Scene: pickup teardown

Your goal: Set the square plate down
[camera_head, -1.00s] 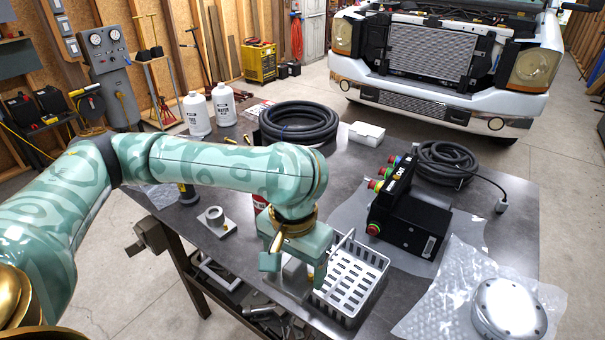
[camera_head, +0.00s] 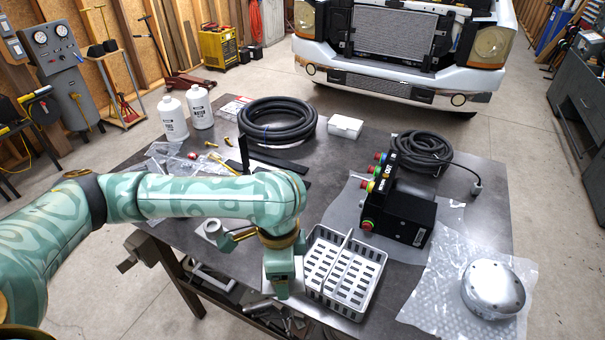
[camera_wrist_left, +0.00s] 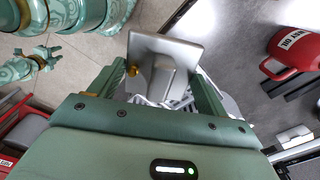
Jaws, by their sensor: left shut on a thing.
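In the head view my left gripper (camera_head: 283,285) points down over the table's near edge, just left of the white slotted basket (camera_head: 345,272), hiding most of the plate. I cannot tell whether the plate touches the table. A small teal gripper, seemingly my right one (camera_wrist_left: 38,57), shows at the left of the wrist view; its jaws are unclear.
The dark table (camera_head: 330,175) carries a black hose coil (camera_head: 278,120), a black control box (camera_head: 400,215) and a round metal part (camera_head: 492,289) on bubble wrap. A red can (camera_wrist_left: 295,50) shows in the wrist view.

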